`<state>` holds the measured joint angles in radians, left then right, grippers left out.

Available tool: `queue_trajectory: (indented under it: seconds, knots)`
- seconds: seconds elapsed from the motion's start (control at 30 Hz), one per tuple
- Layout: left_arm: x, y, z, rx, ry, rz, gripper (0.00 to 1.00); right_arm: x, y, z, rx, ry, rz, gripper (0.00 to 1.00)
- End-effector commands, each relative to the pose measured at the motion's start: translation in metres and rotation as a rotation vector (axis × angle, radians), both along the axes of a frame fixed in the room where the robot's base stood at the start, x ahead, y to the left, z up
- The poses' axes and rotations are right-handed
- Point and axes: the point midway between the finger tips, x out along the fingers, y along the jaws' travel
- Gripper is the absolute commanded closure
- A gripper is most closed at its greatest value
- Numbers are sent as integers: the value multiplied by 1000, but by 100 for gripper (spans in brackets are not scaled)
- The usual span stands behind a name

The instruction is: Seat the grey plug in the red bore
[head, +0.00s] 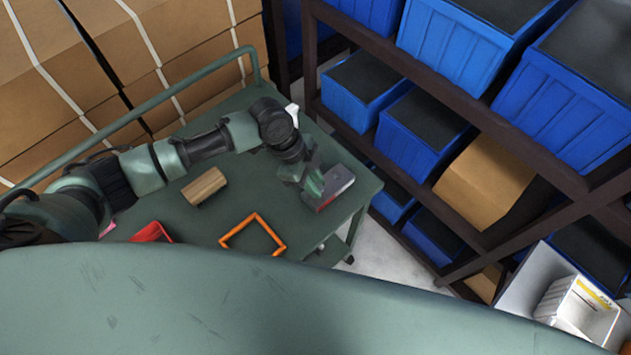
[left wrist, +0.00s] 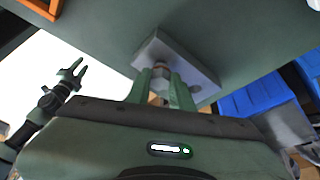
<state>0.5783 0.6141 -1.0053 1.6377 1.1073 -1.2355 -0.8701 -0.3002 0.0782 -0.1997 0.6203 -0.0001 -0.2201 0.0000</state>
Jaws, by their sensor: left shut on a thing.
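A grey block (head: 338,184) with a reddish lower side sits near the right edge of the green cart top. It also shows in the left wrist view (left wrist: 204,80). My left gripper (head: 312,180) is over the block's left part, its fingers pointing down. In the left wrist view its fingers (left wrist: 163,84) are shut on a small grey piece, apparently the plug (left wrist: 161,70), right at the block's face. I cannot see the red bore, nor tell how deep the plug sits. My right gripper (left wrist: 74,72) shows at the left of that view, fingers apart and empty.
On the cart (head: 232,217) lie a wooden block (head: 204,186), an orange square frame (head: 281,247) and a red item (head: 150,233). A rail borders the cart's back. A shelf rack with blue bins (head: 424,130) stands close on the right; cardboard boxes (head: 85,85) stand behind.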

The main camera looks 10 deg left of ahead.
Motion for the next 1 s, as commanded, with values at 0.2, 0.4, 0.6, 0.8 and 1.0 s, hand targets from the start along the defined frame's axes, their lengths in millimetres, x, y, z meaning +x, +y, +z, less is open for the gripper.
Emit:
queue_trajectory:
  seconds: [0.2, 0.4, 0.6, 0.8, 1.0]
  knots:
    - [0, 0, -7, 0, 0, 0, 100, 0, -1, -5, -1, 0, 0, 66]
    - [0, 0, -11, 0, 0, -1, 100, 0, -2, -8, -2, 0, 1, 66]
    - [0, 0, -13, 0, 0, -1, 53, 0, -2, -8, -3, 0, 1, 66]
    - [0, 0, -13, 0, 0, 0, 53, 0, -2, -8, -3, 0, 1, 66]
    - [1, 3, -8, 0, -1, 0, 53, 0, -2, -10, -3, 0, 1, 66]
